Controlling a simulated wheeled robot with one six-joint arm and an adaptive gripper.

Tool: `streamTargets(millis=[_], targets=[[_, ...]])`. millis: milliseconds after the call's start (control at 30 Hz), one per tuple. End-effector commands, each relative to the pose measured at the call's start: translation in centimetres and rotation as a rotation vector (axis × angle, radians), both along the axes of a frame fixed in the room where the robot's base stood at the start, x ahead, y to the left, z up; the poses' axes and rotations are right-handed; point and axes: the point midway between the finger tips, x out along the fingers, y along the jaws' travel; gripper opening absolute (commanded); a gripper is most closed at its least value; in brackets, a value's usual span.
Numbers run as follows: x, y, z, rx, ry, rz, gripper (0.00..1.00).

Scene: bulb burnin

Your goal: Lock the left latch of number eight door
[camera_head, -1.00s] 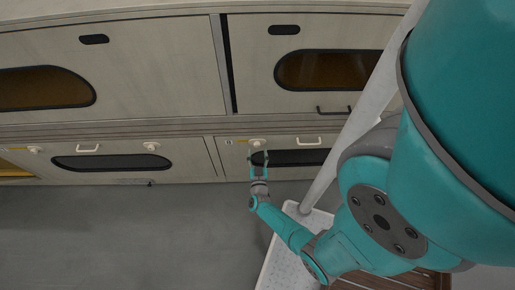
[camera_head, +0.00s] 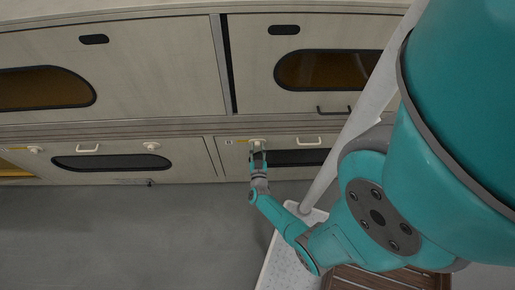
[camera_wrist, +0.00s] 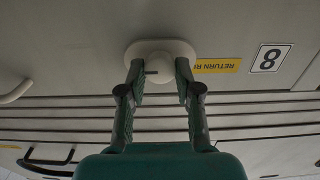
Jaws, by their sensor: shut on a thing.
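The number eight door (camera_head: 225,158) is a pale lower panel with a dark window; its "8" label (camera_wrist: 270,58) shows in the wrist view. Its left latch (camera_head: 257,142) is a white knob on a rounded plate. In the wrist view the latch (camera_wrist: 160,50) is at top centre, with a small dark mark on the knob. My gripper (camera_head: 258,152) reaches it from below in the head view. In the wrist view my gripper (camera_wrist: 160,76) has one finger on each side of the knob, shut on it. The fingers hide the knob's sides.
A white handle (camera_head: 309,140) is right of the latch; in the wrist view the handle (camera_wrist: 14,92) is at left. A yellow label (camera_wrist: 217,66) is beside the latch. A pale rail (camera_head: 340,145) crosses near my arm. The grey floor (camera_head: 110,235) is clear at left.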

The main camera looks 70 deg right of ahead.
Motion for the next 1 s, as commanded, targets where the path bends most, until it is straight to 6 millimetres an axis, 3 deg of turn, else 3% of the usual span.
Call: streamTargets(millis=[467,1000], targets=[[0.06,-0.01,0.03,-0.054,0.127,-0.001,0.00],[0.21,0.04,-0.02,-0.242,0.582,-0.001,0.00]])
